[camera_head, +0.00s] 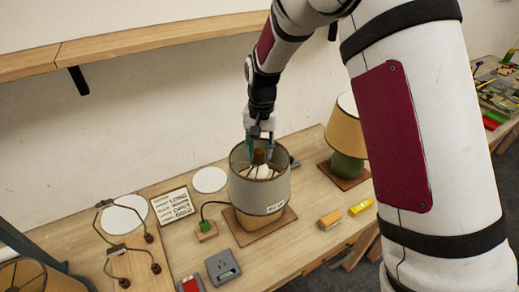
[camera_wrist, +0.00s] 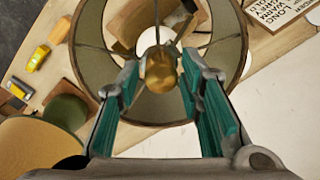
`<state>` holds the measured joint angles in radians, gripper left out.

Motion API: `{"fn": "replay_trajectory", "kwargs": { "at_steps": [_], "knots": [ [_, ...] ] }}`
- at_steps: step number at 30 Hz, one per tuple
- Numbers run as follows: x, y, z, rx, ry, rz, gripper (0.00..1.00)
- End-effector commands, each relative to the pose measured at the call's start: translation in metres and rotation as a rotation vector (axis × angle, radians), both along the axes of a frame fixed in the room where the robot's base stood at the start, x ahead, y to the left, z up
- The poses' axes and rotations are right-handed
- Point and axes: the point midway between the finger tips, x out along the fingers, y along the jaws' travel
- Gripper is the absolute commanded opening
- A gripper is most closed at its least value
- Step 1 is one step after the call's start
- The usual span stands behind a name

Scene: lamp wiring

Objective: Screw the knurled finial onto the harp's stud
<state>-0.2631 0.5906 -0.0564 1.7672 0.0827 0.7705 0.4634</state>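The finial (camera_wrist: 161,72) is a brass-coloured knob in the middle of the lampshade's opening. In the head view it shows as a small brown shape (camera_head: 258,156). My gripper (camera_head: 258,150) points down into the top of the grey-green shade (camera_head: 246,192). In the wrist view my gripper's teal-padded fingers (camera_wrist: 161,68) stand on either side of the finial. Whether both pads touch it is unclear. A white bulb (camera_wrist: 154,40) shows beyond the finial, with thin spokes running to the shade's rim. The harp's stud is hidden behind the finial.
A green-based lamp with a tan shade (camera_head: 347,130) stands to the right. A yellow tool (camera_head: 361,207) and an orange-brown block (camera_head: 330,219) lie at the front right. White discs, a sign (camera_head: 172,205), a wire harp (camera_head: 128,240) and a grey device (camera_head: 222,267) lie left.

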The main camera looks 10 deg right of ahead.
Motion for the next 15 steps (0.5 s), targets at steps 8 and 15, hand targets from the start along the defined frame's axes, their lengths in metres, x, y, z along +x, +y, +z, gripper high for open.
{"fn": "replay_trajectory", "kwargs": {
  "at_steps": [8,15],
  "knots": [
    [-0.0002,0.0001,0.0002,0.0,0.0,0.002,0.57],
    [-0.0003,0.0002,0.0002,0.0,0.0,0.003,0.57]
  ]
}}
